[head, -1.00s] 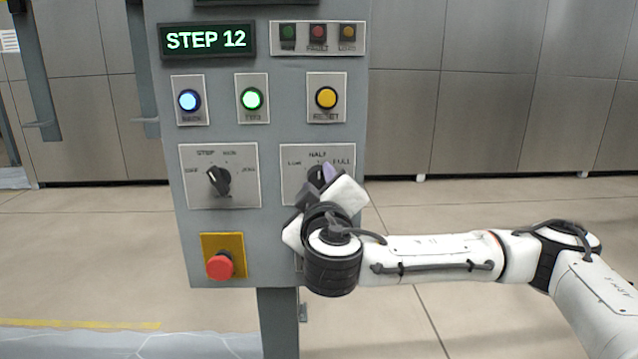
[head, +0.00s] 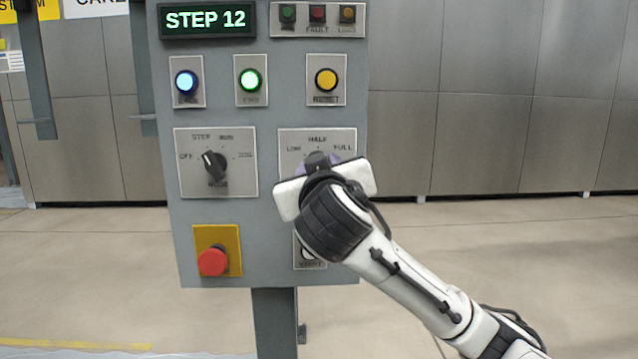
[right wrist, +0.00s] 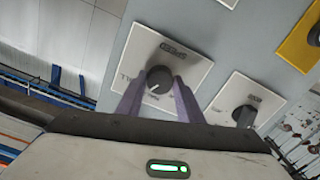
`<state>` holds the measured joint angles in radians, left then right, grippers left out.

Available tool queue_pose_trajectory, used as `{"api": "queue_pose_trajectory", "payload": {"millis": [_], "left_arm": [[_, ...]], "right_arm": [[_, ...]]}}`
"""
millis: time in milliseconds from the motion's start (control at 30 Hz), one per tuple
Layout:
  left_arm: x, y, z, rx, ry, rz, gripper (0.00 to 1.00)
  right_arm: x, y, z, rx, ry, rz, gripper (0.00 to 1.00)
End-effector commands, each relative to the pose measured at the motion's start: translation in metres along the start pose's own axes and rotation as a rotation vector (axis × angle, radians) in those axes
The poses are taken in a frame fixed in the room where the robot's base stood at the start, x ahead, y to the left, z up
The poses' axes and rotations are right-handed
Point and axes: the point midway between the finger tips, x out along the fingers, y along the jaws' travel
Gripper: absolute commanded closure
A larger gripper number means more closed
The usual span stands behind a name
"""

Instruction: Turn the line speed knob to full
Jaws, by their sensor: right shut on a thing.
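The line speed knob (right wrist: 158,79) is a round dark knob with a white mark, on a pale plate (head: 291,141) lettered LOW, HALF and FULL. In the head view my right gripper (head: 318,166) covers the knob. In the right wrist view its two purple fingers (right wrist: 160,84) lie on either side of the knob and are shut on it. The white mark points down and left in that view; the lettering around it is too small to read surely. My left gripper is not in view.
The grey panel also bears a mode knob (head: 214,165), a red stop button (head: 213,262) on yellow, and blue (head: 186,81), green (head: 250,79) and yellow (head: 326,79) buttons. A display (head: 207,19) reads STEP 12. The floor right of the panel is clear.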

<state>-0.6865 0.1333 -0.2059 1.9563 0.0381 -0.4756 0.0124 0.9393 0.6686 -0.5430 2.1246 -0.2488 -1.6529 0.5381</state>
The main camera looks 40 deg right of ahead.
Motion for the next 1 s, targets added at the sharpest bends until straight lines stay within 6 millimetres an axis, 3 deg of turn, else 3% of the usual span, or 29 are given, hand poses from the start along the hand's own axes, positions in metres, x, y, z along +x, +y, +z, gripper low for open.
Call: {"api": "queue_pose_trajectory", "payload": {"millis": [500, 1000], "left_arm": [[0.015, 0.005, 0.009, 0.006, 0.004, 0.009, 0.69], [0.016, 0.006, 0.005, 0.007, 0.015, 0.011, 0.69]], "right_arm": [[0.000, -0.001, 0.001, 0.428, -0.001, -0.001, 0.89], [0.000, 0.001, -0.001, 0.571, 0.003, 0.002, 0.89]]}}
